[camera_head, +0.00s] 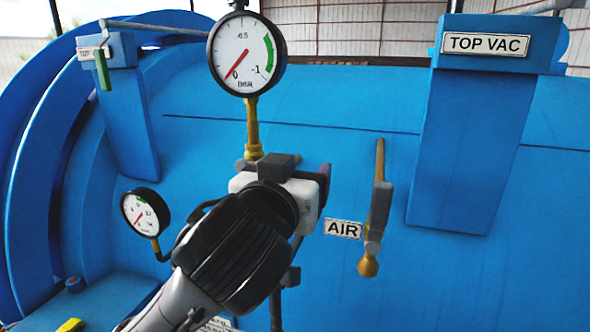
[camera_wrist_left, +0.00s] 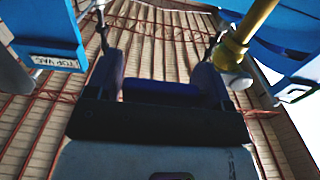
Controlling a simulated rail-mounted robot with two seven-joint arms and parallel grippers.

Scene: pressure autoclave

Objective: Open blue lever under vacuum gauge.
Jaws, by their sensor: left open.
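The vacuum gauge (camera_head: 247,52) stands on a brass stem (camera_head: 252,125) at upper left centre in the head view; its needle points near 0. My left gripper (camera_head: 283,167) is at the foot of this stem and covers the valve there. The blue lever cannot be made out clearly; a small purple-blue piece (camera_head: 325,172) shows at the gripper's right side. In the left wrist view my left gripper (camera_wrist_left: 158,45) is open, its fingers spread. A yellow pipe (camera_wrist_left: 252,20) passes by the right finger. I cannot tell whether either finger touches the lever.
The blue autoclave body (camera_head: 480,260) fills the background. A brass valve with a grey handle (camera_head: 379,205) stands right of the gripper, beside the AIR label (camera_head: 343,229). A smaller gauge (camera_head: 144,212) is at left. The TOP VAC post (camera_head: 465,150) stands at right.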

